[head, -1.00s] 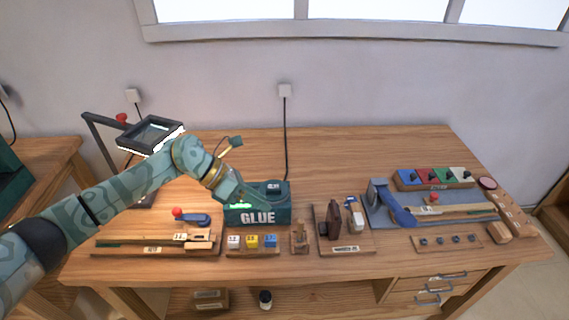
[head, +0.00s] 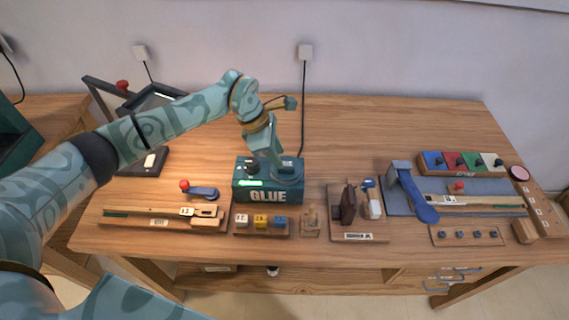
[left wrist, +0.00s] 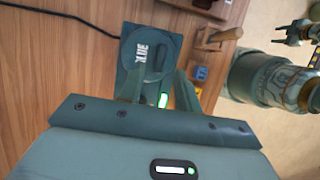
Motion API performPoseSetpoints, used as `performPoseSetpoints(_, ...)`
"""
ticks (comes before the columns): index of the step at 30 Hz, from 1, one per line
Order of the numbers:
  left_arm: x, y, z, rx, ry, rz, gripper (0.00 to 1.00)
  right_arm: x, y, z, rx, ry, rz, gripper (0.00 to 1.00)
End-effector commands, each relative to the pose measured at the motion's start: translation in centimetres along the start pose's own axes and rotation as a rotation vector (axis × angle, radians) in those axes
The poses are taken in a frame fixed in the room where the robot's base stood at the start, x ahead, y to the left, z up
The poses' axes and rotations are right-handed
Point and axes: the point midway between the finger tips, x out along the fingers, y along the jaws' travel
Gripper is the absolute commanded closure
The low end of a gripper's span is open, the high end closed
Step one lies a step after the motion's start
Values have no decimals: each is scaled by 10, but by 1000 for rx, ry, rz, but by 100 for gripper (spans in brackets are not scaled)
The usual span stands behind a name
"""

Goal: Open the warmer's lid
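The glue warmer (head: 268,192) is a dark teal box marked GLUE, standing mid-bench with a green light lit on it. It also shows in the left wrist view (left wrist: 128,48), with its round lid (left wrist: 152,62) lying flat on top. My left gripper (head: 272,158) is over the top of the warmer and hides part of it. In the left wrist view its two fingers (left wrist: 160,88) stand apart over the lid area. They look open, with nothing clearly held; contact with the lid cannot be told.
Small numbered blocks (head: 261,221) stand in front of the warmer. A wooden stand with a dark tool (head: 348,205) is to its right, beside a blue-handled press (head: 410,190). A framed magnifier (head: 155,98) is at left. The back of the bench is clear.

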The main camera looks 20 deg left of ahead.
Motion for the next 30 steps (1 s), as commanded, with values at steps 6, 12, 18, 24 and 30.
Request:
performPoseSetpoints(6,39,0,0,0,-2,-1,66,6,0,-2,0,3,1,55)
performPoseSetpoints(12,49,0,0,0,-1,1,66,8,0,-2,0,3,0,55)
performPoseSetpoints(18,49,0,0,0,-1,1,66,7,1,-2,0,3,1,55)
performPoseSetpoints(24,49,0,0,0,-1,1,100,7,1,-2,0,3,1,55)
performPoseSetpoints(30,52,1,8,3,-3,1,100,10,1,-1,0,2,1,55)
